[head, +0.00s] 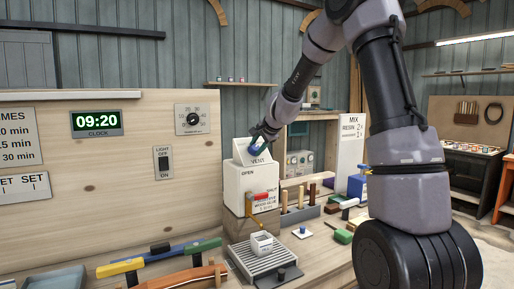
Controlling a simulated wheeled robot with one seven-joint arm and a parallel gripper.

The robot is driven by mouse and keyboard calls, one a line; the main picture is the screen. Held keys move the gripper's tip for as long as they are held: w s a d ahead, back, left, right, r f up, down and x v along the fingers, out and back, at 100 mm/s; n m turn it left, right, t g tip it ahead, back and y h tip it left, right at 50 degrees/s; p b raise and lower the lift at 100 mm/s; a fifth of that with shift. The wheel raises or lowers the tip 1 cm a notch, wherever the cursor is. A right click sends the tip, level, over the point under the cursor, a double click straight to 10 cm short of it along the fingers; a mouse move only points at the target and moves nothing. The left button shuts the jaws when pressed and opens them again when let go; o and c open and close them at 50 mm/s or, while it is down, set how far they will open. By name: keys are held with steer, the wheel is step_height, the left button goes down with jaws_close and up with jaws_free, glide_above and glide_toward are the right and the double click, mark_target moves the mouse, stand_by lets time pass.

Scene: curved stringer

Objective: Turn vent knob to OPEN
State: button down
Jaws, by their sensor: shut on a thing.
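The white vent box (240,188) stands on a wooden block near the middle of the head view. It carries the word VENT and, at the upper left of its front, the word OPEN. My gripper (260,143) reaches down to the sloped top of the box and is shut on the vent knob there. The knob is mostly hidden by my gripper, so its pointing direction cannot be told. A red lever or tab (262,197) and a small label sit on the right part of the box's front.
A clock (96,122), dial (193,119) and light switch (163,162) are on the wooden panel at left. Clamps (165,248) lie at front left; handled tools (300,200) stand right.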

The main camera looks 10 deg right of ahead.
steer(key=shift+c, duration=1.9)
jaws_free()
steer(key=v, duration=1.1)
